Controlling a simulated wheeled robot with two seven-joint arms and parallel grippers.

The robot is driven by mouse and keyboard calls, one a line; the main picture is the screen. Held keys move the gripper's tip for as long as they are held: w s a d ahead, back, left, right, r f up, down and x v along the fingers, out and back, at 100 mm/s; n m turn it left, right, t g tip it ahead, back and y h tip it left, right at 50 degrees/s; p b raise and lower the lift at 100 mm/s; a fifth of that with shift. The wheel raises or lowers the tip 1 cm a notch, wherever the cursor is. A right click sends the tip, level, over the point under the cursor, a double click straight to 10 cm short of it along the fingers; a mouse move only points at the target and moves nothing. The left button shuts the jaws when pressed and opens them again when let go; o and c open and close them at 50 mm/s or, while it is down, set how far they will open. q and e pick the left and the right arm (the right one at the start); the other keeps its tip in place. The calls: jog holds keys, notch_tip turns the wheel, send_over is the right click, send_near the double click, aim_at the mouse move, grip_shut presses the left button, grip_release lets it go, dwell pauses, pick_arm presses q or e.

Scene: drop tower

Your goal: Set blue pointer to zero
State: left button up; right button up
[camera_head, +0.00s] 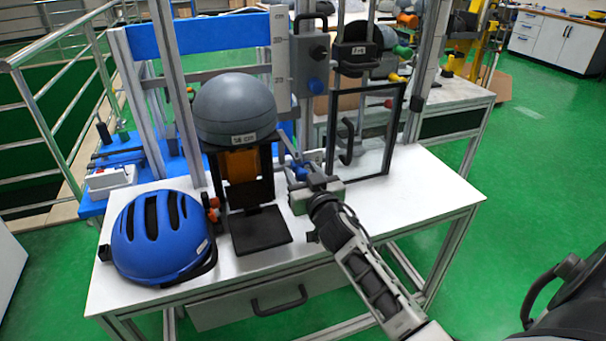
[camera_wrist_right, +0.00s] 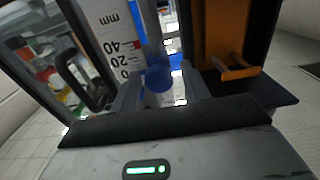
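The blue pointer (camera_head: 300,172) is a small blue knob low on the drop tower, beside the dark stand under the grey dome. My right gripper (camera_head: 297,180) is right at it in the head view. In the right wrist view the blue pointer (camera_wrist_right: 158,76) shows as a round knob between the two fingers of the gripper (camera_wrist_right: 163,92). The fingers look apart, with a gap on the knob's right side; contact is unclear. The white mm scale (camera_wrist_right: 112,40) stands just left of the knob, its 40, 20 and 0 marks visible. My left gripper is out of view.
A blue helmet (camera_head: 160,238) lies at the left of the white table (camera_head: 432,190). The grey dome (camera_head: 235,108) sits above an orange block (camera_head: 240,165). A black-framed clear door (camera_head: 372,140) stands open at the right. The table's right part is clear.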

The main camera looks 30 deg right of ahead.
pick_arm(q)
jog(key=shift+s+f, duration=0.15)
pick_arm(e)
jog(key=v, duration=1.6)
jog(key=shift+a, duration=0.2)
pick_arm(q)
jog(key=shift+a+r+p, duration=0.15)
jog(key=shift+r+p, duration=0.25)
jog(key=shift+p, duration=0.5)
pick_arm(e)
jog(key=s+a+f+n+g+y, duration=0.2)
jog(key=s+a+f, duration=0.3)
jog(key=a, duration=0.3)
jog(key=s+a+f+n+g+y, duration=0.2)
jog(key=s+a+f+g+y, duration=0.3)
jog(key=a+f, duration=0.2)
jog(key=shift+a+n, duration=0.4)
jog(key=shift+a, duration=0.7)
jog(key=shift+y, duration=0.3)
